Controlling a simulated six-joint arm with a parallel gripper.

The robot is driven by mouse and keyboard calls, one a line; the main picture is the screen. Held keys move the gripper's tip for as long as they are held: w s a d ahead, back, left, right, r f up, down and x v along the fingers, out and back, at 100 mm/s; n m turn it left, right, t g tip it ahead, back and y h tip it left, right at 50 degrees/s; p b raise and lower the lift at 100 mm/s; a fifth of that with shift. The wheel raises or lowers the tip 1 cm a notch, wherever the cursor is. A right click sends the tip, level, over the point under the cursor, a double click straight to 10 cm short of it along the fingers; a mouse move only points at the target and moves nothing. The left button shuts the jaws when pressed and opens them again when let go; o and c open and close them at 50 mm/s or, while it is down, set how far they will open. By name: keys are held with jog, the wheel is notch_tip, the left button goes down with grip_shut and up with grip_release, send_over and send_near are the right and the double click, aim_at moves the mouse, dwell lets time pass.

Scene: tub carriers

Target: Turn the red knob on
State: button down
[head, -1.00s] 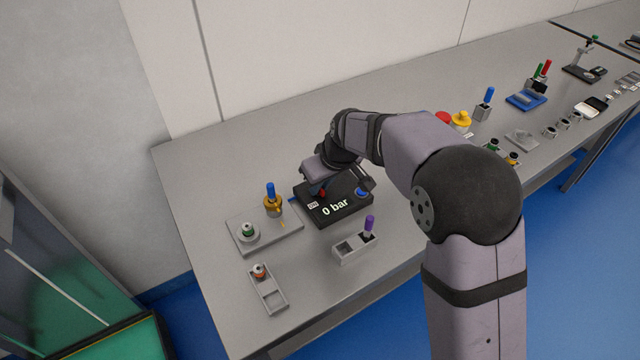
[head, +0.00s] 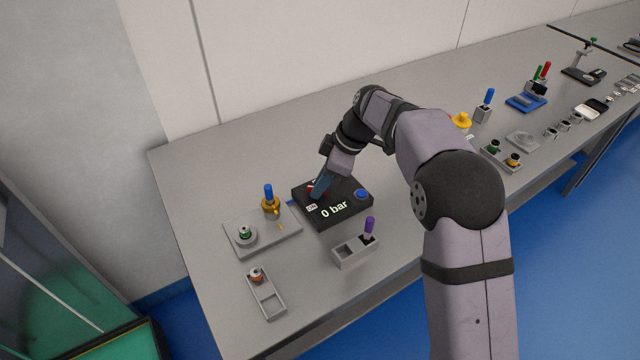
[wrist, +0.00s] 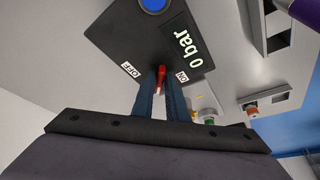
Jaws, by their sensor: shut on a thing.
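The red knob (wrist: 160,77) sits on the black box (head: 340,212), between an OFF label (wrist: 131,69) and an ON label (wrist: 182,77) in the wrist view. The box's display reads "0 bar" (wrist: 189,48). My gripper (wrist: 160,88) is shut on the red knob, one finger on each side of it. In the head view my gripper (head: 320,188) comes down on the back left of the box and hides most of the knob. In the wrist view the knob's pointer lies between the two labels, roughly in line with the fingers.
A blue button (head: 362,194) is on the box's right side. A grey plate (head: 240,242) with a blue-handled brass part (head: 270,202) stands to the left. A grey holder (head: 350,255) with a purple-handled tool (head: 369,226) is in front, and a grey tray (head: 266,296) lies front left.

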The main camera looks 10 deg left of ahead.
jog(key=n+p, duration=0.1)
jog(key=n+g+p, duration=0.1)
jog(key=n, duration=0.1)
jog(key=n+g+p, duration=0.1)
jog(key=n+p, duration=0.1)
jog(key=shift+w+r+h, duration=0.2)
jog(key=shift+r+h, duration=0.05)
jog(key=shift+h, duration=0.05)
jog(key=n+g+p, duration=0.1)
jog(key=n+p, duration=0.2)
jog(key=shift+a+f+h, duration=0.1)
jog(key=shift+f+h, duration=0.05)
jog(key=shift+h, duration=0.25)
jog(key=shift+w+n, duration=0.1)
jog(key=shift+n, duration=0.2)
jog(key=c, duration=1.8)
grip_release()
jog(key=shift+f, duration=0.1)
jog(key=p+v, duration=0.1)
jog(key=v, duration=0.5)
jog(key=shift+a, duration=0.1)
jog(key=shift+w+d+r+p, duration=0.15)
jog(key=shift+d+r+p, duration=0.1)
jog(key=shift+r+p, duration=0.45)
